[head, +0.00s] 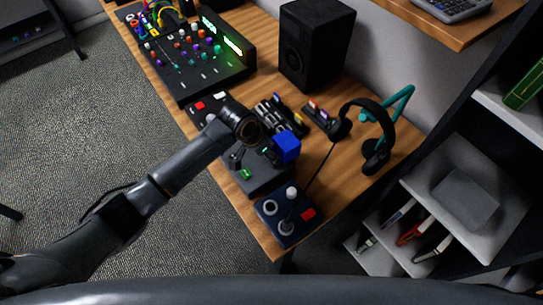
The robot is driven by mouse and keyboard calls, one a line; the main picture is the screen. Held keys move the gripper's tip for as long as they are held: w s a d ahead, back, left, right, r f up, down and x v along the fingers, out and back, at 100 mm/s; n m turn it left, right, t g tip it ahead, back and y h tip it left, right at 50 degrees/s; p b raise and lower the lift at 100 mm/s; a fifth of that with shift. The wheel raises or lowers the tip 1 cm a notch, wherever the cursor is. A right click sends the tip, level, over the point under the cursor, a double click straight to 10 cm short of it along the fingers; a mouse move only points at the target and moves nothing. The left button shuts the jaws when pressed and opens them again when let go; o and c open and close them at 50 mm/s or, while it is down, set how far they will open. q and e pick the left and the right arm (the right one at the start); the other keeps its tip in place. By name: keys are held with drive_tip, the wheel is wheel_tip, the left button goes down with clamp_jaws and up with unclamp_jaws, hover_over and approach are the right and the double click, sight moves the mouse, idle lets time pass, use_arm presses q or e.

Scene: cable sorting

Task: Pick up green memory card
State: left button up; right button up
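A small green piece (245,174), which looks like the green memory card, is at the front left of a dark tray or box (270,183) on the wooden desk. A blue cube (286,147) is at the back right of that box. My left arm comes in from the left, and my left gripper (238,157) is over the box, just above the green piece in the picture. Its fingers are dark against the dark box, so I cannot tell whether they are open or touch anything. My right gripper is not in view.
A control box with a joystick (286,215) stands at the desk's near end. Headphones on a teal stand (398,105), a black speaker (316,45) and a lit mixer (190,55) stand further along. A small rack with coloured pieces (321,117) is behind the box.

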use_arm(q)
drive_tip(key=c, duration=0.4)
drive_tip(key=shift+o, duration=0.2)
drive_tip(key=shift+r, duration=0.15)
